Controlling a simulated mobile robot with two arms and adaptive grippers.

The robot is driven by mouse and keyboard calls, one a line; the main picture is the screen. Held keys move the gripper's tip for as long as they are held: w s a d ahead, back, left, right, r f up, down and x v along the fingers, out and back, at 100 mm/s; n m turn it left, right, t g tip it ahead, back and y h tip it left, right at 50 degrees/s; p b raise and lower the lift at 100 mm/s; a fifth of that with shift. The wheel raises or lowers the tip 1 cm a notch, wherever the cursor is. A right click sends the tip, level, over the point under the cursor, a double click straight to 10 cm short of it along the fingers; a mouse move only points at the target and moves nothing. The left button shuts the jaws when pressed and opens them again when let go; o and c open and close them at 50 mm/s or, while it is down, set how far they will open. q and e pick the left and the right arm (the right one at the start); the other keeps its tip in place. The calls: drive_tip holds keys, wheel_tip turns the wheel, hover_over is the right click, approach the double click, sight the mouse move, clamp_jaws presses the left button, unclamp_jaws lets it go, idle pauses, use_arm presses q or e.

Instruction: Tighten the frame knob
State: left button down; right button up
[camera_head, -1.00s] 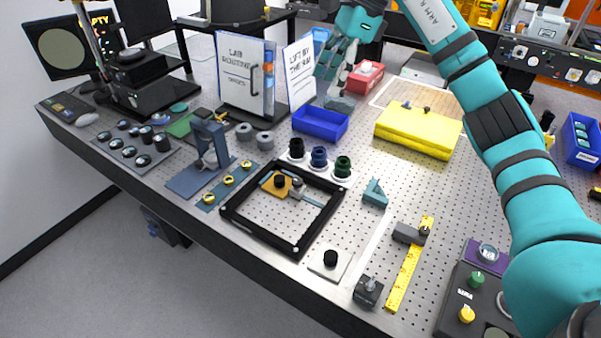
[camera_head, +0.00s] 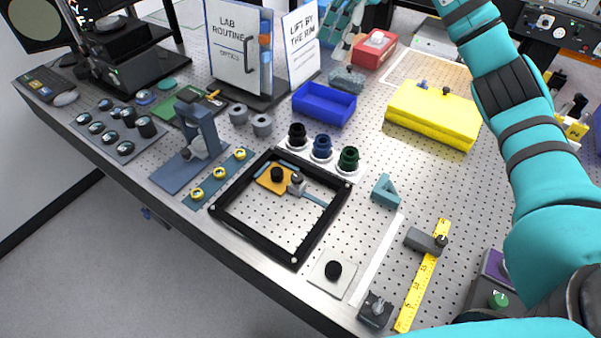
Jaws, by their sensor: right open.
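A black square frame (camera_head: 227,224) lies on the perforated table near its front edge. Inside its far part is an orange plate (camera_head: 264,184) with a black knob (camera_head: 277,174) on it. A grey clamp piece with a small knob (camera_head: 296,182) sits beside the plate, with a blue-grey bar running from it. Another black knob (camera_head: 333,270) stands on a pale square plate in front of the frame. My left gripper is out of view.
A blue tray (camera_head: 324,104), several dark capped knobs on white bases (camera_head: 322,148), a yellow block (camera_head: 432,113), a teal triangle (camera_head: 385,190) and a yellow ruler (camera_head: 420,290) surround the frame. Binders (camera_head: 240,45) stand at the back. Bare table lies right of the triangle.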

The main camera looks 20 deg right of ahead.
wheel_tip(320, 180, down, 4)
drive_tip(key=b, duration=1.9)
approach(298, 176)
use_arm(q)
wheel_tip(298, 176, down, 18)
drive_tip(key=p, duration=0.1)
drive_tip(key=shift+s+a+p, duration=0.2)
drive_tip(key=shift+p, duration=0.1)
use_arm(e)
drive_tip(key=x, duration=0.8)
drive_tip(key=shift+a+f, duration=0.15)
drive_tip(key=shift+f, duration=0.15)
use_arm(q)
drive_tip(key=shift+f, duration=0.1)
use_arm(e)
clamp_jaws()
